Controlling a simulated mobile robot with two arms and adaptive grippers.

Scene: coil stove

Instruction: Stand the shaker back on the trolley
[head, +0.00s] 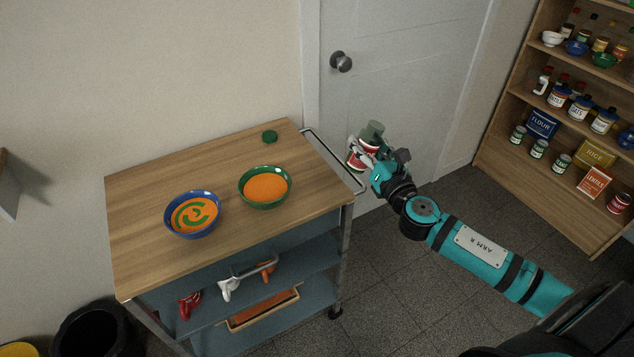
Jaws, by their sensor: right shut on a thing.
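My right gripper (366,155) is shut on the shaker (373,131), beyond the right end of the trolley (135,228) and near its handle rail. The shaker has a grey-green end pointing up and a red and white part lower down. It looks tilted, and the gripper's fingers hide part of it. A small green lid (270,136) lies on the trolley's wooden top near the back. My left gripper is not in view.
A green bowl (264,204) and a blue bowl (167,222), both with orange contents, stand on the trolley top. Between the lid and the right edge the top is bare. A door (400,80) is behind; a stocked shelf (503,145) stands right.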

